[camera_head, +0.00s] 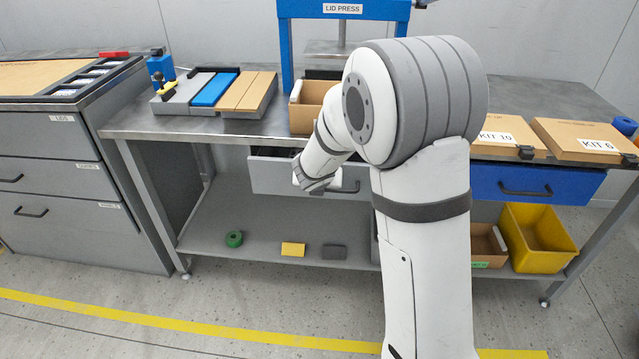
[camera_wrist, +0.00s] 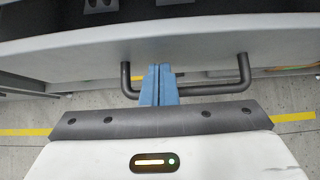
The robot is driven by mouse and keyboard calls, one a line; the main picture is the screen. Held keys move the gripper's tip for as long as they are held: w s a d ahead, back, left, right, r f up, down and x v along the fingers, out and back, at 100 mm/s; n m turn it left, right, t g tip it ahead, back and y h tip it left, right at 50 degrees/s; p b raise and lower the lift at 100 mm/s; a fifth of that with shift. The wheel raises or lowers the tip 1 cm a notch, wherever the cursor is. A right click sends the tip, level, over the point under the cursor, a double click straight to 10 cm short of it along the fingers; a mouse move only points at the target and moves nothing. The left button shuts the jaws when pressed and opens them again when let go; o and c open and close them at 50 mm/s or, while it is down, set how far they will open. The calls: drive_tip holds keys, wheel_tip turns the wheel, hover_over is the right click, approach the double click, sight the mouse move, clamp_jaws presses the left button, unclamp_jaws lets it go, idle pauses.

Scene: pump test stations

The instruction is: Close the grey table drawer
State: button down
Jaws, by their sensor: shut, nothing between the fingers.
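The grey table drawer (camera_head: 270,176) hangs under the metal workbench and is partly open; a dark strip of its inside shows above its front. Its front panel also shows in the wrist view (camera_wrist: 210,38), with a dark bar handle (camera_wrist: 215,91). My gripper's blue fingers (camera_wrist: 160,72) are shut together and empty. In the wrist view they overlap the handle left of its middle, with their tips close to the drawer front; I cannot tell whether they touch it. In the head view my arm hides the fingers and part of the drawer.
A blue drawer (camera_head: 520,184) sits at the right of the same bench. The lower shelf holds a green ring (camera_head: 234,239), a yellow block (camera_head: 293,249) and a yellow bin (camera_head: 545,262). A grey cabinet (camera_head: 60,190) stands at the left. Open floor lies in front.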

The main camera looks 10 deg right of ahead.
drive_tip(key=shift+w+f, duration=0.2)
drive_tip(key=w, duration=0.2)
drive_tip(key=w+d+p, duration=0.1)
drive_tip(key=w, duration=0.1)
drive_tip(key=shift+p, duration=0.3)
drive_tip(key=shift+w+d+r, duration=0.1)
drive_tip(key=shift+r, duration=0.2)
